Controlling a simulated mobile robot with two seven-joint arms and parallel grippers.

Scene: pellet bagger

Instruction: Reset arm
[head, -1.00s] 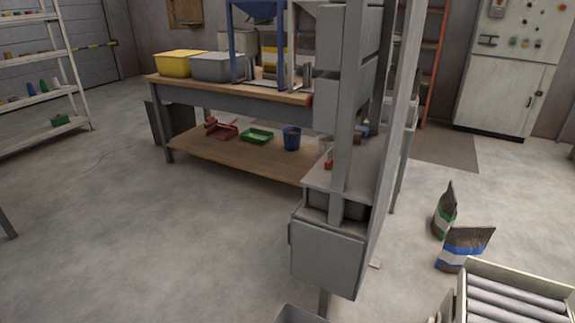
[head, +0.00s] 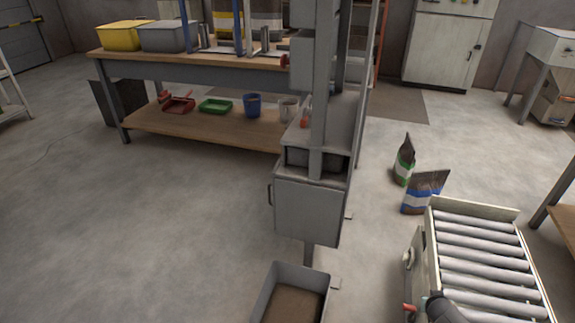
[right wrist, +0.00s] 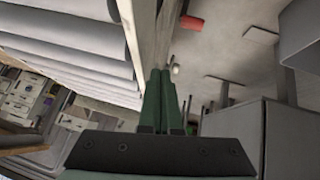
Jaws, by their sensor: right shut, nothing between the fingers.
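My right gripper (right wrist: 163,100) shows in the right wrist view as two dark green fingers lying close together, shut and empty. The fingers point along the pale side rail (right wrist: 146,35) of the roller conveyor, whose rollers (right wrist: 65,45) fill the upper left. A grey metal box (right wrist: 238,140) is to the right of the fingers. In the head view a dark rounded part at the bottom edge, in front of the roller conveyor (head: 427,255), may be my right arm; no fingers can be made out there. My left gripper is not in view.
The grey bagging machine (head: 308,212) stands mid-view above an open bin (head: 262,298). A blue-and-white bag (head: 417,200) and a green-and-white bag (head: 403,165) stand on the floor behind the conveyor. A workbench (head: 190,72) is at the back. The floor at left is clear.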

